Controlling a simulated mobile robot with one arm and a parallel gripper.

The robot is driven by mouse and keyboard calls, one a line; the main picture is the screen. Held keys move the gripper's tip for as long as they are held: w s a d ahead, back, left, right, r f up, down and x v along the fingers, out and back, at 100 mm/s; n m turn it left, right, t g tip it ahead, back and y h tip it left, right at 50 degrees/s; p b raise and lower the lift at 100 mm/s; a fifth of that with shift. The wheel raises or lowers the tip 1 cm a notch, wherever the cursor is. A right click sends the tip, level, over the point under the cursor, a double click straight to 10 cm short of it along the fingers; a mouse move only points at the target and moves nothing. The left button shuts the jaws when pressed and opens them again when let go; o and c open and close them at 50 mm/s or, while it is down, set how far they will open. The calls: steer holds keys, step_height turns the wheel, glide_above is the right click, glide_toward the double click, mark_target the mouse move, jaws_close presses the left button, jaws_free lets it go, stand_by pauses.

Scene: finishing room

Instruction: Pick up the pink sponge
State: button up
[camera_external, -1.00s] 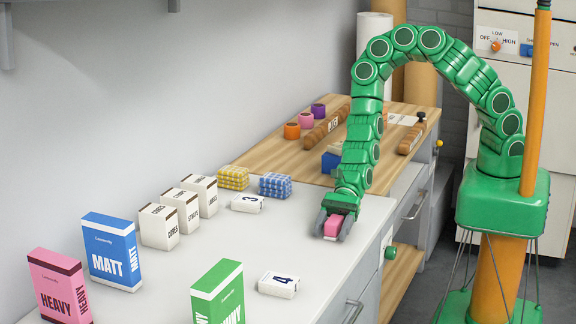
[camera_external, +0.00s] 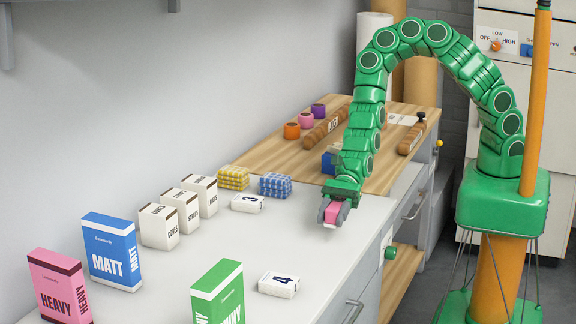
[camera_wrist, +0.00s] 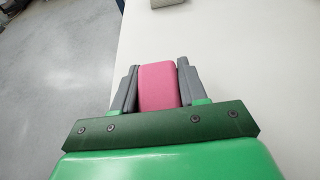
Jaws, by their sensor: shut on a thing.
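The pink sponge (camera_external: 333,213) is a small block with a pale lower face, held between the grey fingers of my gripper (camera_external: 334,214). It is tilted slightly and appears close above the white worktop (camera_external: 290,240); I cannot tell the exact gap. In the wrist view the pink sponge (camera_wrist: 158,86) fills the space between the two fingers of my gripper (camera_wrist: 158,84), which press on its left and right sides.
A white box marked 4 (camera_external: 279,284) and a green box (camera_external: 218,293) stand nearer the camera. A box marked 3 (camera_external: 247,203) and a blue checked block (camera_external: 275,185) lie to the left. The worktop's right edge is close to my gripper.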

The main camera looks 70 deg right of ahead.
mark_target(332, 208)
steer(key=shift+r, duration=3.15)
